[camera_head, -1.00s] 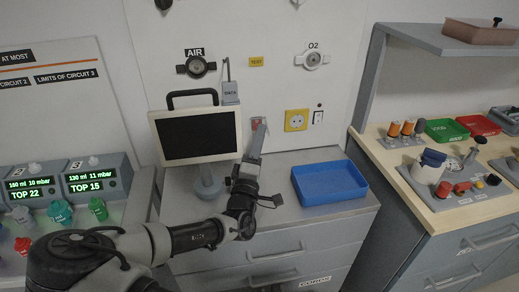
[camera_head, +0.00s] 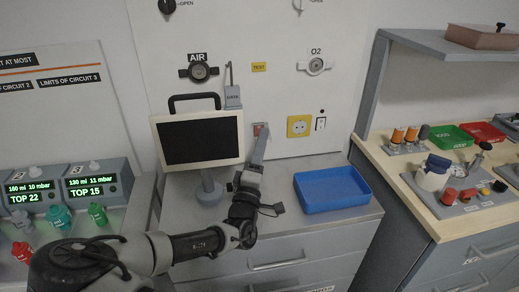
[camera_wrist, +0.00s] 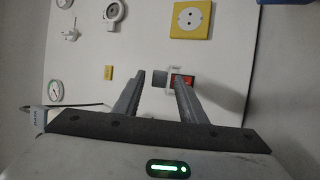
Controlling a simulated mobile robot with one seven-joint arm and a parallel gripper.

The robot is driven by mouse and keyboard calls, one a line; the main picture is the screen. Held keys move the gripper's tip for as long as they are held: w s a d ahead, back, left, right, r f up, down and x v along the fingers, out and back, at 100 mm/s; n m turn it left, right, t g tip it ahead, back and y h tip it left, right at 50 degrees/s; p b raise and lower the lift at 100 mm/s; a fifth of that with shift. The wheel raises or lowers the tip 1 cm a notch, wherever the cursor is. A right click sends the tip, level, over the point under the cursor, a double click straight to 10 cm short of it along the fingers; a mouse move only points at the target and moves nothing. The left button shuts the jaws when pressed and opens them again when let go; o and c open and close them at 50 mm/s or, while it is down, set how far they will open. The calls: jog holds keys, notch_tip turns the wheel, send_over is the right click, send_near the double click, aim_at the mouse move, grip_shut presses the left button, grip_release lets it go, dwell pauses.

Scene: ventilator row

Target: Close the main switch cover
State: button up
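The main switch shows red on the wall panel in the head view (camera_head: 257,129), left of the yellow socket. In the wrist view the red switch (camera_wrist: 182,81) sits on a pale plate, partly hidden by my right finger. A small grey square piece (camera_wrist: 160,77) stands beside it, between my fingertips in the picture; it looks like the cover, swung open. My gripper (camera_head: 262,133) is just in front of the switch. In the wrist view its two fingers (camera_wrist: 160,88) are apart with a gap between them. I cannot tell whether a finger touches the cover.
The yellow socket (camera_head: 299,126) and a white wall switch (camera_head: 321,123) are to the right. A monitor (camera_head: 200,138) stands close on the left. A blue tray (camera_head: 333,204) lies on the cabinet top to the right. AIR and O2 outlets are higher on the panel.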

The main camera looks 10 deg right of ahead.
jog(key=s+a+f, duration=0.1)
jog(key=s+a, duration=0.2)
jog(key=s, duration=0.4)
jog(key=s+a, duration=0.4)
jog(key=s, duration=0.4)
jog(key=shift+f+p, duration=0.35)
jog(key=shift+f, duration=0.05)
jog(key=shift+s, duration=0.1)
